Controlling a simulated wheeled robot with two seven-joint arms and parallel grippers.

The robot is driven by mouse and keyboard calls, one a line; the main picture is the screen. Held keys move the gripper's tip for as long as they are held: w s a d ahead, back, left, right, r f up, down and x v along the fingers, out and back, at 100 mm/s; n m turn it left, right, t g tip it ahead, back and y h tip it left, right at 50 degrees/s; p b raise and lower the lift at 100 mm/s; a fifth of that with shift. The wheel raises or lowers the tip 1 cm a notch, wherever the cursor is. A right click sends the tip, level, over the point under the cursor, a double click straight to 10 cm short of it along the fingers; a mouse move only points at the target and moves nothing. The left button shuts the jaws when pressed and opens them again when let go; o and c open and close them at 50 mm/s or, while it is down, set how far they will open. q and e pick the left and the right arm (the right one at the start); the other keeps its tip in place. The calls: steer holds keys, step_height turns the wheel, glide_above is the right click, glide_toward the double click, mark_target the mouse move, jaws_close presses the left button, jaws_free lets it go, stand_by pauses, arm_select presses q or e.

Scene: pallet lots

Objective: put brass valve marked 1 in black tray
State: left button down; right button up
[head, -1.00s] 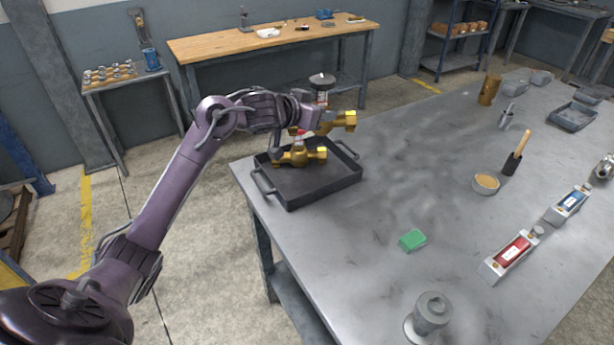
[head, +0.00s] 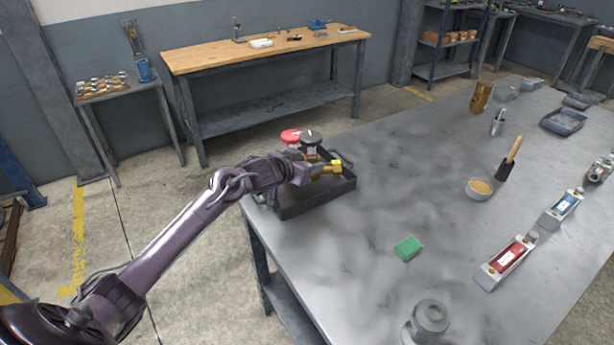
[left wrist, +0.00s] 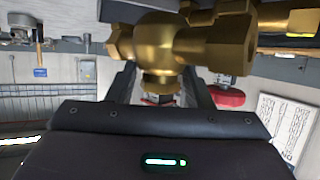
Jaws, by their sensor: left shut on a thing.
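My left gripper (head: 302,172) is shut on a brass valve (head: 327,168) with a black handwheel (head: 311,138). It holds the valve low within the black tray (head: 318,200), at the table's far left corner. In the left wrist view the held valve (left wrist: 165,45) sits between the fingers (left wrist: 160,90). A second brass valve with a red handwheel (head: 291,136) stands close behind it; its body is mostly hidden in the head view. The red handwheel also shows in the left wrist view (left wrist: 230,97). I cannot read a number on either valve, nor tell whether the held one touches the tray floor.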

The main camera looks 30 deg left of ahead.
arm_select(q)
steer(key=shift+f, duration=0.35)
step_height(320, 180, down, 4)
steer(key=shift+r, duration=0.2)
steer(key=c, duration=0.7)
jaws_free()
steer(key=shift+f, duration=0.1)
arm_select(e)
steer(key=shift+s+d, duration=0.1)
steer(key=shift+d, duration=0.3)
arm_select(q)
steer(key=shift+s, duration=0.15)
steer(key=shift+s+a, duration=0.1)
steer(key=shift+s, duration=0.25)
steer(key=v, duration=1.1)
arm_select(e)
steer(key=shift+a, duration=0.25)
steer(key=shift+d, duration=0.15)
